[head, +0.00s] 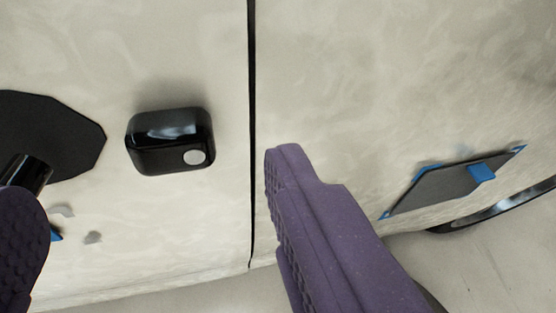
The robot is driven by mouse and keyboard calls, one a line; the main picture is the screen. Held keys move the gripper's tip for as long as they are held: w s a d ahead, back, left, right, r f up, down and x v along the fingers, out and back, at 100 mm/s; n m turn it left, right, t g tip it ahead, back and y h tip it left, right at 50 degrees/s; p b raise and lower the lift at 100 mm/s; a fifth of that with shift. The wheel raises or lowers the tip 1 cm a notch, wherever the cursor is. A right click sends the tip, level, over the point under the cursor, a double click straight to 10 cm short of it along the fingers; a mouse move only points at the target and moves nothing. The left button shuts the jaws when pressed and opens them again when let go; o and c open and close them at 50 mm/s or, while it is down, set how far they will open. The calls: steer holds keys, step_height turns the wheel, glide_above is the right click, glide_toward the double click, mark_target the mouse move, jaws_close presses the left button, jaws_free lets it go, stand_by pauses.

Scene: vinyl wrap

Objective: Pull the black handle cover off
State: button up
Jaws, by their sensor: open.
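A glossy black, rounded block (160,150), which looks like the handle cover, sits on the pale mottled panel (190,50) left of the seam. It has a silver round spot at its lower right. My gripper (150,178) is open, with one purple finger at the lower left edge and the other right of the seam. The block shows in the gap between the fingers, and neither finger appears to touch it. How far the fingertips are from the panel is hard to tell.
A flat black disc (60,125) with a short black cylinder (28,172) is at the left, partly behind the left finger. A dark patch (440,188) with blue tape (481,173) is on the right panel. A dark vertical seam (251,130) divides the panels.

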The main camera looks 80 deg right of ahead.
mark_target(164, 138)
steer(key=b+x, duration=0.2)
steer(key=x, duration=0.4)
steer(key=shift+w+d+f, duration=0.2)
steer(key=shift+d+f, duration=0.05)
steer(key=shift+c, duration=0.4)
steer(key=c, duration=1.2)
steer(key=shift+s+a+r+p, duration=0.15)
steer(key=shift+s+a+p, duration=0.3)
steer(key=shift+a, duration=0.15)
steer(key=shift+s+a+r+p, duration=0.2)
steer(key=shift+s+a+p, duration=0.2)
steer(key=shift+a+p, duration=0.15)
steer(key=shift+a+f+p+v, duration=0.15)
steer(key=shift+p+v, duration=0.25)
steer(key=shift+v, duration=0.45)
steer(key=shift+f+p+v, duration=0.25)
steer(key=shift+p+v, duration=0.2)
steer(key=shift+v, duration=0.45)
steer(key=shift+a+f+p+v, duration=0.15)
steer(key=shift+p+v, duration=0.25)
steer(key=shift+v, duration=0.45)
steer(key=shift+s, duration=0.1)
